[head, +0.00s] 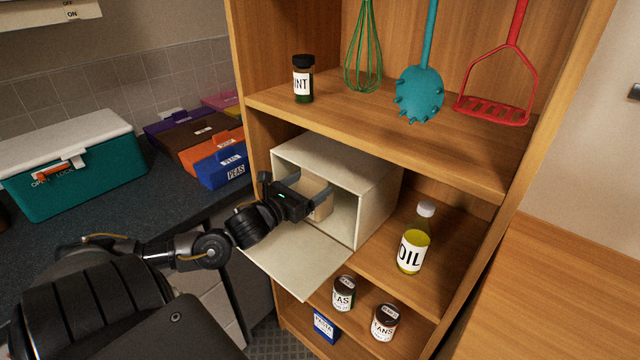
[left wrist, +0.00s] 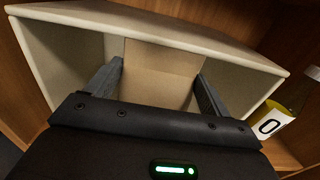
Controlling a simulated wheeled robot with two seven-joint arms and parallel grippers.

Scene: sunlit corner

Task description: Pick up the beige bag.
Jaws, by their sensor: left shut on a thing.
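The beige bag (head: 322,208) is inside an open cream box on the cupboard shelf. My left gripper (head: 312,192) reaches in through the box's open front and is shut on the bag. In the left wrist view the bag (left wrist: 160,72) fills the space between the two fingers of my left gripper (left wrist: 160,85). Part of the bag is hidden behind the gripper in the head view. I cannot tell whether the bag touches the box floor. My right gripper is not in view.
The cream box (head: 375,185) has its front flap (head: 300,265) folded down. An oil bottle (head: 413,240) stands to its right. Jars (head: 344,293) stand on the shelf below. A wooden shelf (head: 400,135) lies above the box. A teal cooler (head: 85,170) sits on the left counter.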

